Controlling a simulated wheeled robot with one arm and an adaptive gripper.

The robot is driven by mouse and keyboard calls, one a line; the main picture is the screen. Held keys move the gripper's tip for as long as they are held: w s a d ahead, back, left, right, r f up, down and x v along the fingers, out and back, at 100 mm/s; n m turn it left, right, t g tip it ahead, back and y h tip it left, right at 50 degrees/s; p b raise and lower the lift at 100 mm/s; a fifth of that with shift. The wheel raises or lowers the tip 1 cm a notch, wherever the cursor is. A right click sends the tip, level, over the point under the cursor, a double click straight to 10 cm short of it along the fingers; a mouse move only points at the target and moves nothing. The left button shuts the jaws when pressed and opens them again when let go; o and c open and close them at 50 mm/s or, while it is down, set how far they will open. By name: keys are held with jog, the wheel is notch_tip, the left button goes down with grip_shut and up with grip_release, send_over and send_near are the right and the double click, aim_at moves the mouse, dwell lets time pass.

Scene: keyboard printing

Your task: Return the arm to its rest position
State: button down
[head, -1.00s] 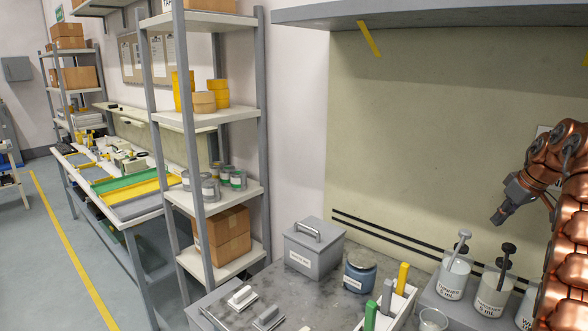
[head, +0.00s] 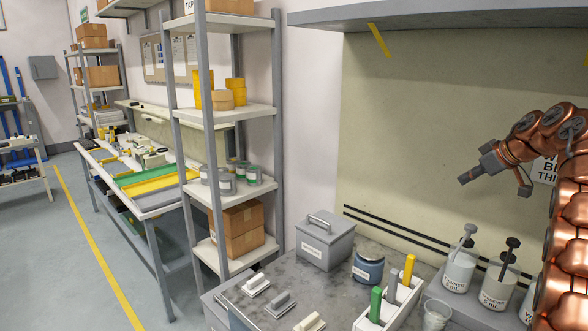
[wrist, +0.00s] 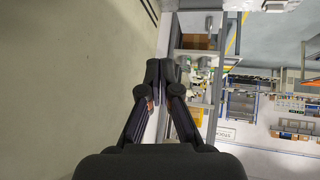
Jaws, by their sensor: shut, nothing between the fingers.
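My gripper (head: 463,181) is at the right of the head view, in the air in front of the pale back panel (head: 410,120). It points left and slightly down at the end of my copper-coloured arm. In the wrist view my gripper (wrist: 160,62) has its two dark fingers together at the tips, with nothing between them. It is clear of the bench and touches nothing that I can see. My arm runs up the right edge of the head view and bends over to the left.
Below stand dispenser bottles (head: 459,270), a clear cup (head: 436,315), a blue-grey jar (head: 368,267), a lidded grey box (head: 325,241) and a holder with coloured handles (head: 377,305). A grey shelf (head: 450,14) hangs above. Shelving (head: 232,112) stands left of the bench.

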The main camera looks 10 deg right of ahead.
jog(key=w+a+r+m+t+h, duration=0.15)
jog(key=a+r+t, duration=0.3)
jog(key=r, duration=0.45)
jog(key=w+a+r+t+h, duration=0.1)
jog(key=w+a+r+t, duration=0.2)
jog(key=a+r, duration=0.35)
jog(key=w+a+r+m+t+h, duration=0.1)
jog(key=w+a+r+t, duration=0.2)
jog(key=r, duration=0.8)
jog(key=s+a+f+m+g+h+b, duration=0.1)
jog(key=s+f+m+g+h, duration=0.3)
jog(key=s+f, duration=0.9)
jog(key=s+a+f+m+g+h, duration=0.15)
jog(key=s+f+m+g, duration=0.45)
jog(key=f, duration=1)
jog(key=s+a+f+n+g+y, duration=0.2)
jog(key=s+a+f, duration=0.4)
jog(key=s, duration=0.5)
jog(key=s+a+f+n+g+y, duration=0.2)
jog(key=s+a+f+g, duration=0.3)
jog(key=s, duration=0.7)
jog(key=s+a+f+n+g+y, duration=0.2)
jog(key=s+a+f+n+g, duration=0.1)
jog(key=s+a+f, duration=0.6)
jog(key=s+f+g, duration=0.1)
jog(key=s, duration=0.1)
jog(key=shift+s+f+y+b, duration=0.2)
jog(key=shift+s+y+b, duration=0.1)
jog(key=shift+s+b, duration=0.05)
